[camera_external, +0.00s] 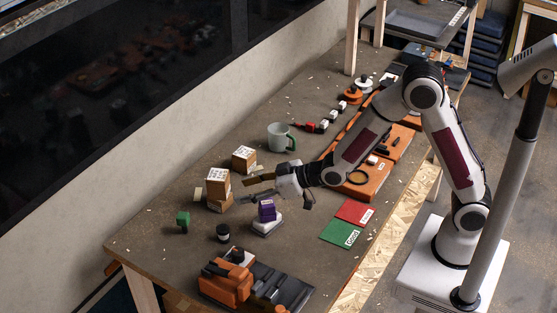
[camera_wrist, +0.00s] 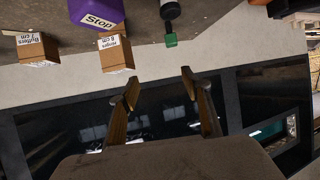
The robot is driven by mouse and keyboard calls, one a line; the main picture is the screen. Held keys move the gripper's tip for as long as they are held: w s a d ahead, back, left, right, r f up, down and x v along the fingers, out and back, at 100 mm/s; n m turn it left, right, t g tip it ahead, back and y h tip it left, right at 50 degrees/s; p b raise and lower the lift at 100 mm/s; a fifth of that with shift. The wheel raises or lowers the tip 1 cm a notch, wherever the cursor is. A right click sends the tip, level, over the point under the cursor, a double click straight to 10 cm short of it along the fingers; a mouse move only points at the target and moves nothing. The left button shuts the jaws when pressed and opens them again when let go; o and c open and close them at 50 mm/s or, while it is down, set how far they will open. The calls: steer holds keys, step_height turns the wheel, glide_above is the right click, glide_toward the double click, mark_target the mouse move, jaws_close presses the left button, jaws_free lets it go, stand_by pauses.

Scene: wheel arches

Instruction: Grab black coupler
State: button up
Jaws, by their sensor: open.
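A small black cylinder with a white part (camera_external: 222,232), which may be the black coupler, stands on the table at lower left in the external view. A black and white piece at the top edge of the wrist view (camera_wrist: 170,12) looks like the same thing, partly cut off. My gripper (camera_external: 257,188) is open and empty, above the table near the boxes and the purple block. In the wrist view, its two fingers (camera_wrist: 160,83) are spread with nothing between them. The cylinder stands apart from my gripper, nearer the table's front left in the external view.
A purple Stop block (camera_external: 267,210) on a white base, cardboard boxes (camera_external: 217,184) and a green piece (camera_external: 183,219) stand nearby. An orange and black assembly (camera_external: 228,284) lies at the near edge. Red and green mats (camera_external: 342,233) lie right.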

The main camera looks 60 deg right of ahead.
mark_target(225, 228)
steer(key=w+a+f+y, duration=0.1)
steer(key=a+f, duration=0.3)
steer(key=shift+w+a+f+n+t, duration=0.3)
steer(key=shift+f+n+t, duration=0.05)
steer(key=shift+n+t, duration=0.05)
steer(key=shift+f, duration=1.8)
steer(key=shift+f, duration=1.8)
steer(key=shift+x, duration=1.45)
steer(key=c, duration=1)
